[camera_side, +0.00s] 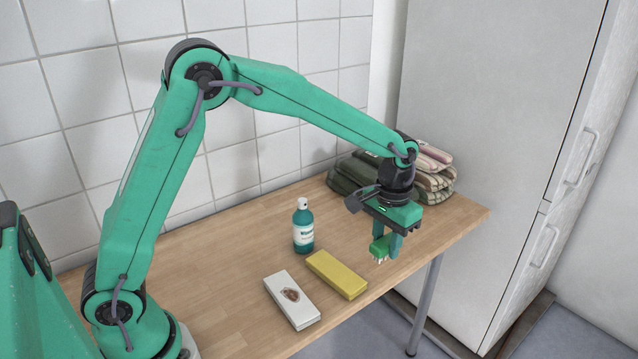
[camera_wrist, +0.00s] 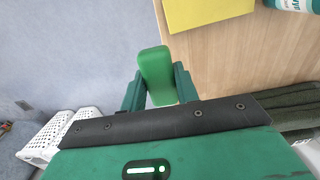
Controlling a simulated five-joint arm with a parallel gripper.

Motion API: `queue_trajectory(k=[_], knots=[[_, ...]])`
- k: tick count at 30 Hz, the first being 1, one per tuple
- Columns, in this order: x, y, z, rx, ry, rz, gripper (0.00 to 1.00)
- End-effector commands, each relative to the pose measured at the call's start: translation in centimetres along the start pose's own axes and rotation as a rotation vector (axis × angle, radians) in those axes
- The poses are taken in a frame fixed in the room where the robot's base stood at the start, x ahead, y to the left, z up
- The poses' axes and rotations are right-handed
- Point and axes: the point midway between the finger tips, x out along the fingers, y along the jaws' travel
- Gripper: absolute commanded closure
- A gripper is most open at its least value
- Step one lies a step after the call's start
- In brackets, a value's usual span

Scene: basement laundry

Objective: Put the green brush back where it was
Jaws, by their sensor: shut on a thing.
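The green brush (camera_side: 378,250) is held between the fingers of my gripper (camera_side: 389,244), with its pale bristles pointing down. In the wrist view the brush (camera_wrist: 155,72) shows as a rounded green block between the two fingers (camera_wrist: 158,88). My gripper is shut on it and holds it in the air by the front edge of the wooden table (camera_side: 225,255). In the wrist view it lies across the line of that edge, with floor behind its left part. I cannot tell its exact height.
A yellow box (camera_side: 337,275) and a white box with a brown picture (camera_side: 291,300) lie near the front edge. A teal bottle (camera_side: 303,228) stands behind them. Folded towels (camera_side: 435,180) are stacked at the back right. White baskets (camera_wrist: 45,140) are on the floor. The table's left part is clear.

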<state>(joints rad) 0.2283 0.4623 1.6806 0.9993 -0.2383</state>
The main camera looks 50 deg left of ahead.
Motion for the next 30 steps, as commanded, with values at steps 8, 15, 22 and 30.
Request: queue_trajectory(k=[8, 15, 22, 30], knots=[[-0.2, 1.8, -0.9, 0.01, -0.001, 0.0, 0.88], [0.3, 1.1, -1.3, 0.009, -0.002, -0.001, 0.88], [2.0, -1.3, -3.0, 0.006, -0.002, 0.0, 0.88], [4.7, -5.0, -5.5, 0.007, -0.002, 0.0, 0.88]])
